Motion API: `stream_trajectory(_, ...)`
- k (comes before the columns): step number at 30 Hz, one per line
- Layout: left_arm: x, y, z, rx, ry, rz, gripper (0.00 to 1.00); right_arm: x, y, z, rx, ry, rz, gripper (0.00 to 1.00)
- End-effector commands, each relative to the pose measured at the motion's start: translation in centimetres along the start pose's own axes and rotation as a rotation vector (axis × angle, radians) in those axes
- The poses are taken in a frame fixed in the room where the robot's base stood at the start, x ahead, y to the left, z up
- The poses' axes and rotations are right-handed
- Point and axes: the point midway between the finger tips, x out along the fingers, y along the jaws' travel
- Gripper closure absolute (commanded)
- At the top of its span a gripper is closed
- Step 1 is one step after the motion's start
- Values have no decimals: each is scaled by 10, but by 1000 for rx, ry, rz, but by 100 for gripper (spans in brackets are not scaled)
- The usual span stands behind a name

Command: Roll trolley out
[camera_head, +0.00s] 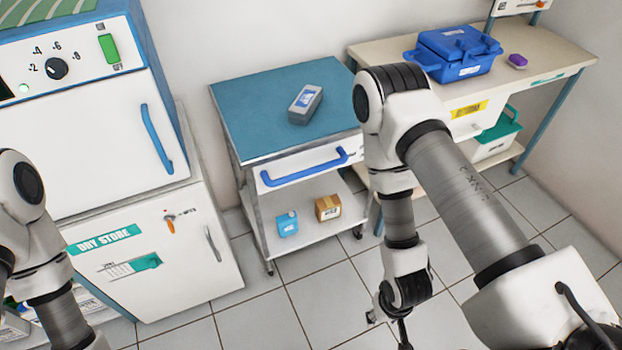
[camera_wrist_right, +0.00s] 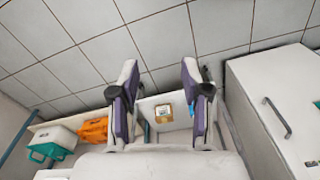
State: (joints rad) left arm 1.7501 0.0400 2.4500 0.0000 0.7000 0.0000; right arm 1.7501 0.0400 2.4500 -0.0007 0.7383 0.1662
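The trolley (camera_head: 268,90) stands against the wall in the head view, between a white cabinet and a workbench. It has a blue top and a white drawer front with a blue bar handle (camera_head: 305,168). Its lower shelf (camera_head: 305,236) also shows between my fingers in the wrist view (camera_wrist_right: 180,108). My right gripper (camera_wrist_right: 160,68) is open and empty, with its two fingers apart. In the head view it hangs in front of the trolley, right of the handle and lower, partly cut off. My left arm shows at the left edge; its gripper is out of view.
A grey device (camera_head: 306,103) lies on the trolley top. A blue container (camera_head: 287,224) and a cardboard box (camera_head: 328,208) stand on its shelf. The dry store cabinet (camera_head: 190,262) is close on the left, the workbench (camera_head: 385,52) on the right. Tiled floor in front is clear.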

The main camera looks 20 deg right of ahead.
Motion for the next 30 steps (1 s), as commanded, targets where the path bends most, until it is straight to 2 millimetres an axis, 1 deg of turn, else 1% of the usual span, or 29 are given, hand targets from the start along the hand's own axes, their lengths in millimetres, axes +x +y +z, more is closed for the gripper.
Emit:
stream_trajectory(2,0,0,0,0,0,0,40,1,-5,-23,199,95,-30,52)
stream_trajectory(3,0,0,0,0,0,0,40,2,-9,-44,332,169,-66,52)
stream_trajectory(5,4,0,0,0,0,0,40,4,-18,-82,541,291,-155,52)
stream_trajectory(6,13,0,0,0,0,0,40,6,-25,-112,673,375,-238,52)
stream_trajectory(8,29,0,0,0,0,0,40,6,-37,-158,846,491,-389,52)
stream_trajectory(9,41,0,0,0,0,0,40,2,-45,-189,950,560,-509,52)
stream_trajectory(11,66,0,0,0,0,0,40,-8,-60,-238,1078,655,-723,52)
stream_trajectory(12,84,-1,0,0,0,0,40,-19,-70,-269,1131,710,-877,52)
stream_trajectory(13,94,-1,0,0,-1,0,40,-28,-76,-287,1145,740,-964,52)
stream_trajectory(15,113,-1,0,0,-1,0,40,-44,-86,-315,1118,802,-1077,52)
stream_trajectory(18,129,-1,0,0,-1,0,40,-54,-93,-331,1086,841,-1124,52)
stream_trajectory(20,132,-1,0,0,0,0,40,-58,-94,-334,1079,849,-1133,52)
stream_trajectory(23,131,-1,0,0,0,0,40,-63,-96,-341,1075,855,-1139,52)
stream_trajectory(26,129,-1,0,0,0,0,40,-61,-100,-354,1075,854,-1137,52)
stream_trajectory(30,131,-1,0,0,0,0,40,-54,-107,-380,1075,854,-1137,52)
